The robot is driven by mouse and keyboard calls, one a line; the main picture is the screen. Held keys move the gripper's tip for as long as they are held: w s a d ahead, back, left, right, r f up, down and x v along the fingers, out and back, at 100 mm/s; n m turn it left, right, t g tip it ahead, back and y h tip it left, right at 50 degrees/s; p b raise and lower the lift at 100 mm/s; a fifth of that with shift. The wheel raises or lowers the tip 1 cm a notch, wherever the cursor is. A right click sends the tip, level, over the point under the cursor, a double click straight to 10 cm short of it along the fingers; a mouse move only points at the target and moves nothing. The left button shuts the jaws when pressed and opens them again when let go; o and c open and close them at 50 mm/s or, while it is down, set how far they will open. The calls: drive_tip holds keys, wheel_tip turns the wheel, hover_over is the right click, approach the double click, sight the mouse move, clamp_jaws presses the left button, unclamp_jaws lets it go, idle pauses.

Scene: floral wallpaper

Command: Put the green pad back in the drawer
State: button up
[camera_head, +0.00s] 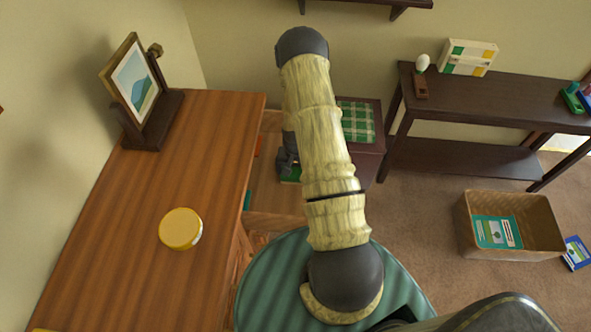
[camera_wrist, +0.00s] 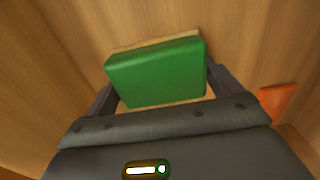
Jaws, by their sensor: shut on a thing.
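The green pad (camera_wrist: 158,75) is a thick green block with a pale tan underside edge, seen between my fingers in the wrist view. My gripper (camera_wrist: 160,82) is shut on it, one finger at each side. In the head view my gripper (camera_head: 287,163) is low inside the open wooden drawer (camera_head: 275,213), and only a sliver of the green pad (camera_head: 291,178) shows under it. Drawer wood (camera_wrist: 60,50) surrounds the pad in the wrist view. Whether the pad touches the drawer bottom, I cannot tell. My arm hides the drawer's right part.
An orange object (camera_wrist: 280,102) lies in the drawer, right of the pad in the wrist view. The wooden cabinet top (camera_head: 150,285) holds a yellow round tin (camera_head: 180,229) and a picture stand (camera_head: 140,90). A dark box seat with plaid top (camera_head: 357,122) stands beyond the drawer.

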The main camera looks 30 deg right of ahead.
sight(295, 170)
drive_tip(key=shift+f, duration=0.15)
drive_tip(key=o, duration=0.7)
wheel_tip(295, 170, up, 12)
drive_tip(key=shift+r, duration=0.25)
idle(0.5)
